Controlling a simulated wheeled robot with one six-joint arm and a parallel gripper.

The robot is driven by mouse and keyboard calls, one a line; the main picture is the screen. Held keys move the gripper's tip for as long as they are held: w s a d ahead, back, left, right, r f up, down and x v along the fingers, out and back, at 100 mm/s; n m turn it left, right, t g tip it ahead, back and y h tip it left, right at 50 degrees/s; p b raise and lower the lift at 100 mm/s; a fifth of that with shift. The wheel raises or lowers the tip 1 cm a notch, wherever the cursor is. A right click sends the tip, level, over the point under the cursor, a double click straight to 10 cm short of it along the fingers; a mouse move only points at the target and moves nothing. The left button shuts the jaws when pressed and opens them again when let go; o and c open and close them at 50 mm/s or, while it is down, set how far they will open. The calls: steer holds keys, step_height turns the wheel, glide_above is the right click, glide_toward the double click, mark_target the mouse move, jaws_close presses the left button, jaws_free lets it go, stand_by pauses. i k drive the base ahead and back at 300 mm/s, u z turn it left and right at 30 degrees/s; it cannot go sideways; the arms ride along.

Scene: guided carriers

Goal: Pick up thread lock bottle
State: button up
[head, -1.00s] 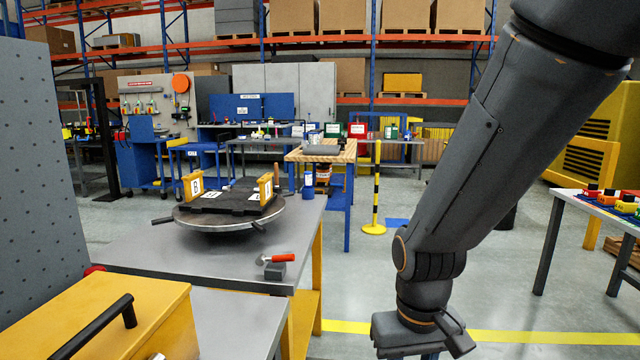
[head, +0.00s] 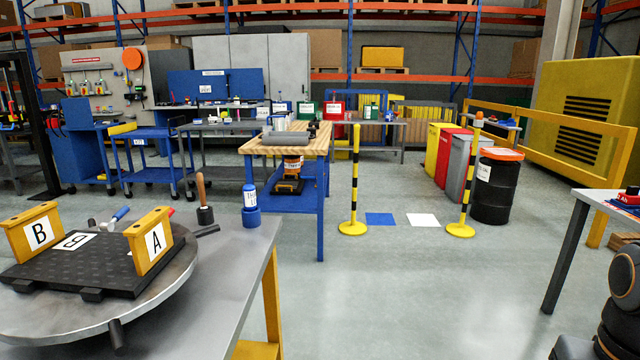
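A small blue bottle with a white label (head: 250,208) stands upright near the far right corner of the grey metal table (head: 222,285). It looks like the thread lock bottle, but its label is too small to read for sure. My gripper shows only as a dark sliver at the bottom right edge, below my wrist joints and well to the right of the bottle. Its fingers are out of the frame, so I cannot see whether it is open or shut.
A round turntable (head: 183,270) with a black plate and yellow blocks A and B fills the table's left. A wooden-handled tool (head: 203,200) stands just left of the bottle. A wood-topped bench (head: 285,145) stands behind. Open floor lies right of the table.

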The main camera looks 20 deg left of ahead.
mark_target(248, 190)
steer(key=u, duration=0.05)
steer(key=i, duration=1.25)
steer(key=u, duration=1.25)
steer(key=i, duration=0.75)
steer(key=u, duration=0.9)
